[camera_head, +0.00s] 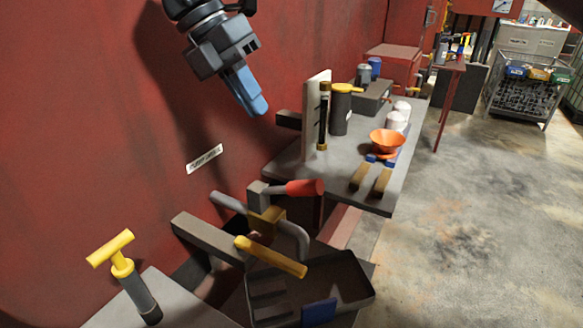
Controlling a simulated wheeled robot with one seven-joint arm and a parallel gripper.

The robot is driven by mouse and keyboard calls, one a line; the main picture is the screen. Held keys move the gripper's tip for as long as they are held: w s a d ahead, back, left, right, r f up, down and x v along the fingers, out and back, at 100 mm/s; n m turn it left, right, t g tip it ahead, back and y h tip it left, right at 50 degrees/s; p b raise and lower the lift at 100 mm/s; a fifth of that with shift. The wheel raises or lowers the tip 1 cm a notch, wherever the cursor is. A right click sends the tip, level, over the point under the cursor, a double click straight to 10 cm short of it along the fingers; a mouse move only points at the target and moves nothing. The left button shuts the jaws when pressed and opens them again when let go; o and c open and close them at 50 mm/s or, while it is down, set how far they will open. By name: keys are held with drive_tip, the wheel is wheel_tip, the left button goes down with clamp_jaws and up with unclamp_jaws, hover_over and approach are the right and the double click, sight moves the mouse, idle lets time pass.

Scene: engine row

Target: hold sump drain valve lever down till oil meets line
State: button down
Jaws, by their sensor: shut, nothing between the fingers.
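My gripper (254,104) hangs at the upper middle, its blue fingers together and empty, pointing down and right. It is above and apart from the valve. A brass valve body (265,220) sits on a grey pipe by the red wall. A lever with a red grip (304,188) stretches right from its top, roughly level. A yellow lever (270,257) lies lower in front, sloping down to the right. I cannot tell which is the drain lever. A dark tray (352,275) stands below. An upright gauge tube (323,118) stands against a white board (312,90); its oil level and line are too small to read.
A grey bench (290,165) holds a dark canister (340,112), an orange funnel (387,141) and small blocks. A yellow T-handle (118,255) stands at lower left. A label (205,158) is on the wall. The floor at right is clear, with a wire cage (520,95) beyond.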

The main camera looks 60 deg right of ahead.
sight(301, 182)
drive_tip(key=shift+f, duration=0.1)
drive_tip(key=p+x, duration=0.2)
drive_tip(key=x, duration=1.2)
drive_tip(key=shift+a, duration=0.1)
